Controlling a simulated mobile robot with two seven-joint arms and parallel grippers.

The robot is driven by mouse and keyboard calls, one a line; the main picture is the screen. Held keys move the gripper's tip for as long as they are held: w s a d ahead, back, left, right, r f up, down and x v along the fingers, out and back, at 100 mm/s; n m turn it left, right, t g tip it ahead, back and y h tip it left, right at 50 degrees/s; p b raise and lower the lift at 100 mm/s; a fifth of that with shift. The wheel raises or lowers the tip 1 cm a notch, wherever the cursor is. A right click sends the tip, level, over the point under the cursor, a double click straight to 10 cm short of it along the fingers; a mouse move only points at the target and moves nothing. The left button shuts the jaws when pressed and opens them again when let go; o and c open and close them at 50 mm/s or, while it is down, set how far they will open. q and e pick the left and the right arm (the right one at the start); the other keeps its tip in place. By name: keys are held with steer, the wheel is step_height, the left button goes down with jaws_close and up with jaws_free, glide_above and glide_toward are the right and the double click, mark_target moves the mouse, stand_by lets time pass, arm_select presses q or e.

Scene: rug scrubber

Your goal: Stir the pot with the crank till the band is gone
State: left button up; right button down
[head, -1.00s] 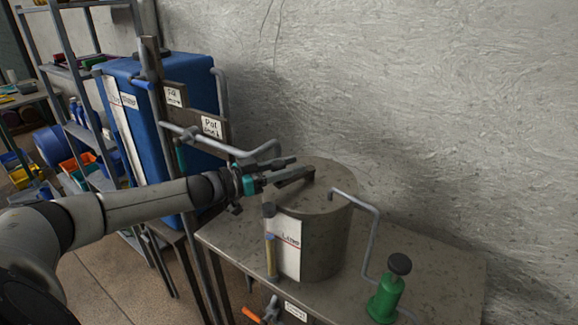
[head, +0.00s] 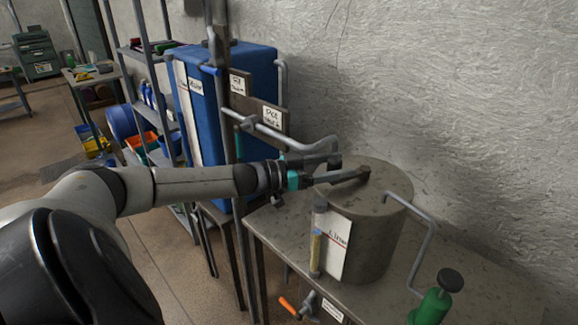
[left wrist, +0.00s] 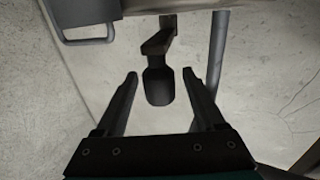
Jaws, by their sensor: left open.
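The pot (head: 385,240) is a grey cylinder on a grey bench, with a paper label and an upright tube (head: 316,240) on its front left; yellowish content shows in the tube's lower part. My left gripper (head: 345,168) reaches over the pot's top rim from the left. In the left wrist view its fingers (left wrist: 159,75) are open, with the dark crank knob (left wrist: 158,88) between them and a gap on each side. The crank's arm (left wrist: 158,40) runs beyond the knob. In the head view, a finger and the crank arm are hard to tell apart. My right gripper is not seen.
A bent grey pipe (head: 430,235) stands at the pot's right, by a green container with a dark knob (head: 435,305). A blue tank (head: 228,100) and signed pipework stand behind left. An orange-handled valve (head: 290,308) sits below the bench's front edge.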

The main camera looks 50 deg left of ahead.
arm_select(q)
steer(key=v, duration=0.2)
steer(key=shift+s+a, duration=0.15)
steer(key=shift+s, duration=0.1)
steer(key=shift+p+v, duration=0.45)
steer(key=shift+v, duration=0.95)
steer(key=p+v, duration=0.4)
steer(key=v, duration=0.3)
steer(key=shift+s, duration=0.3)
steer(key=shift+a, duration=0.15)
